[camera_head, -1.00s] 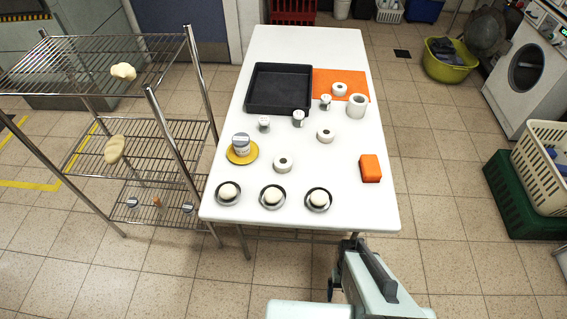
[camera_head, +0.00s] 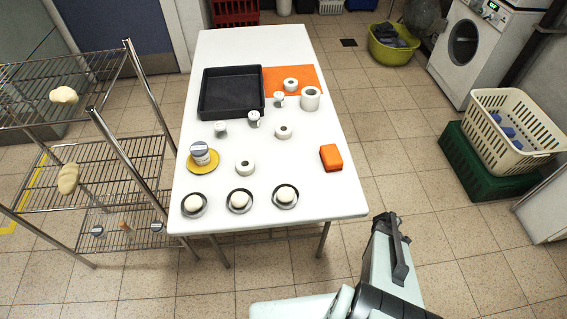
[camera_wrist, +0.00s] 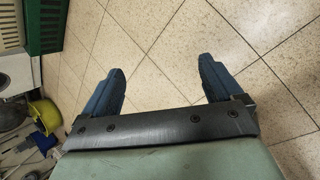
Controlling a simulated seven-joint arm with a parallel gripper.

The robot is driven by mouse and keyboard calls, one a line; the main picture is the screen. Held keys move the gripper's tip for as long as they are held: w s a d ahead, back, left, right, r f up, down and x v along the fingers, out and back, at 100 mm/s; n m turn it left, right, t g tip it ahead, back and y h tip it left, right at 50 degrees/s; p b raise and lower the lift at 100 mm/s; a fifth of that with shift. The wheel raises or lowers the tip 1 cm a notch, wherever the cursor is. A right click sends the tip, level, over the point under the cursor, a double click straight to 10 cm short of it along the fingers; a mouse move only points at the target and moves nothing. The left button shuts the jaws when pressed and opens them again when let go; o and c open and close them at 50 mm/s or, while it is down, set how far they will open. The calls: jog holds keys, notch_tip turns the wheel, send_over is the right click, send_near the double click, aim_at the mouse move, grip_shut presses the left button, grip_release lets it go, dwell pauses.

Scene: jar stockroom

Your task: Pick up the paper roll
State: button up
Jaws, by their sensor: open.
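The paper roll (camera_head: 310,98) is a white upright cylinder with a hole in its top. It stands on the white table (camera_head: 262,48), at the right edge of the orange mat (camera_head: 308,76). Smaller white rings lie nearby: one on the mat (camera_head: 291,84), one in the middle (camera_head: 284,131) and one nearer the front (camera_head: 245,167). My gripper (camera_wrist: 160,82) is open and empty in the wrist view, with two blue-grey fingers wide apart above the tiled floor. In the head view my arm is off the table's front right corner, well away from the roll.
A black tray (camera_head: 203,112), small jars (camera_head: 254,118), an orange block (camera_head: 331,157), a yellow plate with a jar (camera_head: 204,167) and three dishes with white balls (camera_head: 239,200) are on the table. A wire rack (camera_head: 110,150) stands left. Crates (camera_head: 480,160) stand right.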

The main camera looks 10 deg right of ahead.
jog(key=w+d+r+n+t+h, duration=0.1)
jog(key=w+d+r+t, duration=0.1)
jog(key=w+d+r, duration=0.5)
jog(key=w+a+r+t, duration=0.1)
jog(key=w+r, duration=0.7)
jog(key=r, duration=0.1)
jog(key=w+a+r+m+t+y, duration=0.1)
jog(key=w+a+r+t+y, duration=0.1)
jog(key=w+a+r, duration=0.85)
jog(key=w+a+r+m+t+y, duration=0.2)
jog(key=w+a+r, duration=0.45)
jog(key=r, duration=0.75)
jog(key=a+r+y, duration=0.2)
jog(key=a+r, duration=0.5)
jog(key=a, duration=0.5)
notch_tip(320, 180, up, 6)
jog(key=g+y, duration=0.1)
jog(key=g, duration=0.8)
send_over(245, 163)
jog(key=f, duration=0.8)
jog(key=shift+w+f, duration=0.1)
jog(key=shift+w, duration=0.1)
jog(key=shift+s+f, duration=0.2)
jog(key=shift+f, duration=0.75)
jog(key=shift+s+f, duration=0.15)
jog(key=shift+f, duration=1.65)
jog(key=c, duration=1.1)
